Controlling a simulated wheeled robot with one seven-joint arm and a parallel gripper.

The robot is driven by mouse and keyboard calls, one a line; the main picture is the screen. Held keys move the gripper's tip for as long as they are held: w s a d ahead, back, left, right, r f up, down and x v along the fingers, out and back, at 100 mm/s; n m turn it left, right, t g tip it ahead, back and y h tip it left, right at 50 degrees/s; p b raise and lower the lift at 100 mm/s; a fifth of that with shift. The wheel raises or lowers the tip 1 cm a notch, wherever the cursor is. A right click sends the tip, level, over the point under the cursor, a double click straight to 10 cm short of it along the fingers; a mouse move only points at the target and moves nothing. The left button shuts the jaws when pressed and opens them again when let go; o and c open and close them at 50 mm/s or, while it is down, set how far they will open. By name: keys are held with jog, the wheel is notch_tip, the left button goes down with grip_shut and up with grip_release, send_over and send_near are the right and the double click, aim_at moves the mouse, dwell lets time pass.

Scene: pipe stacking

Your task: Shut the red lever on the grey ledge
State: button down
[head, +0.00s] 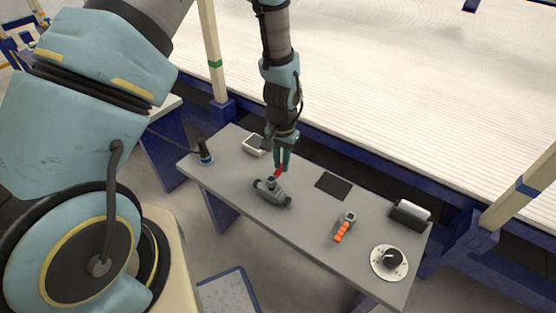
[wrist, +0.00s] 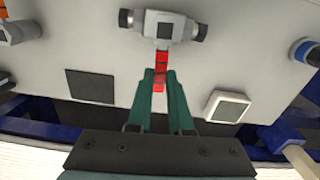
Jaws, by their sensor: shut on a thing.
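The red lever (wrist: 161,68) is attached to a grey valve body (wrist: 165,27) on the grey ledge (wrist: 100,45). In the head view the red lever (head: 279,173) shows as a small red piece beside the valve body (head: 269,191). My gripper (head: 282,168) points down at the lever from above. In the wrist view the green fingers of my gripper (wrist: 160,80) are shut on the lever's outer end, which is partly hidden between them. The lever sticks out from the valve's middle toward the gripper.
An orange-handled valve (head: 343,227) and a round dial with a black knob (head: 389,262) lie to the right. A dark square pad (head: 333,186), a white square box (head: 254,145), a black-and-white block (head: 410,214) and a dark upright post (head: 204,152) also stand on the ledge.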

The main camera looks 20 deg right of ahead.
jog(key=shift+s+d+m, duration=0.1)
jog(key=shift+s+m, duration=0.05)
jog(key=shift+m, duration=0.35)
jog(key=c, duration=0.8)
grip_release()
notch_tip(320, 180, up, 11)
jog(key=shift+f, duration=0.1)
